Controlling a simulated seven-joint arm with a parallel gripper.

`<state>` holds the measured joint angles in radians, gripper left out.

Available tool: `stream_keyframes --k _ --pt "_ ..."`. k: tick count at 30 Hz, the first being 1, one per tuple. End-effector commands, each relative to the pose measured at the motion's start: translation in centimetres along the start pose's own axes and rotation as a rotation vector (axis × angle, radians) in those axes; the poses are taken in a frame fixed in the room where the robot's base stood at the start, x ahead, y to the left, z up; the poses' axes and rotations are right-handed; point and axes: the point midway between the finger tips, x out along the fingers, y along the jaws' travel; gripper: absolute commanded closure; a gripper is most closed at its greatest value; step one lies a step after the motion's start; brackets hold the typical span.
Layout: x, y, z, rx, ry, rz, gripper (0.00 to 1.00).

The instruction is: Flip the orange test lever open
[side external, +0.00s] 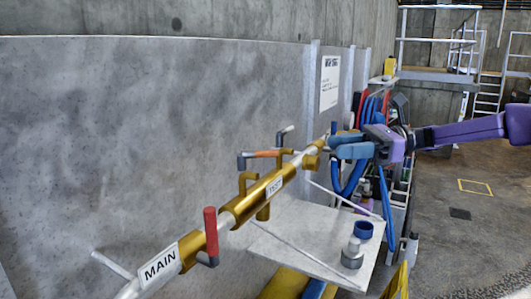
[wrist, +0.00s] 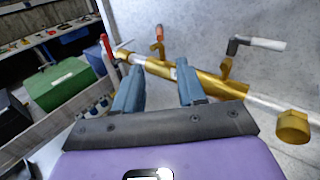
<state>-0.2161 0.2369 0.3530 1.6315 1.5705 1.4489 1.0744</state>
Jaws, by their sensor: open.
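The orange test lever (side external: 265,154) lies roughly level in the side view, with a dark grey end at its left, above the gold pipe section labelled TEST (side external: 272,188). In the wrist view the orange lever (wrist: 159,31) looks short and foreshortened, at the top of a gold stub beyond the fingertips. My gripper (side external: 332,147) is right of the lever in the side view, apart from it. Its blue fingers are spread and empty, and they also show in the wrist view (wrist: 160,72).
A red lever (side external: 210,232) stands on the pipe near the MAIN label (side external: 159,264). A white-handled lever (side external: 286,130) stands behind the orange one. Below is a grey shelf (side external: 300,240) with a blue ring (side external: 363,230) and a metal fitting (side external: 352,254). A concrete-like wall (side external: 140,120) is behind the pipe.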

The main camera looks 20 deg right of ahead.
Motion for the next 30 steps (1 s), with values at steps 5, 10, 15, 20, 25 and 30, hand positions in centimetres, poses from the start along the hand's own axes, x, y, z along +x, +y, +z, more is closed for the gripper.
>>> stream_keyframes --k 5,10,15,20,25,30 --pt "0.1 0.0 -0.8 0.234 -0.042 0.008 0.60" --pt "0.7 0.1 -0.8 0.287 -0.050 0.014 0.60" --pt "2.9 0.1 -0.7 0.285 -0.050 0.015 0.60" --pt "5.9 0.1 -0.6 0.283 -0.049 0.015 0.60" --pt "9.1 0.2 -0.4 0.282 -0.048 0.015 0.60" --pt "12.3 0.2 -0.2 0.282 -0.049 0.015 0.60"
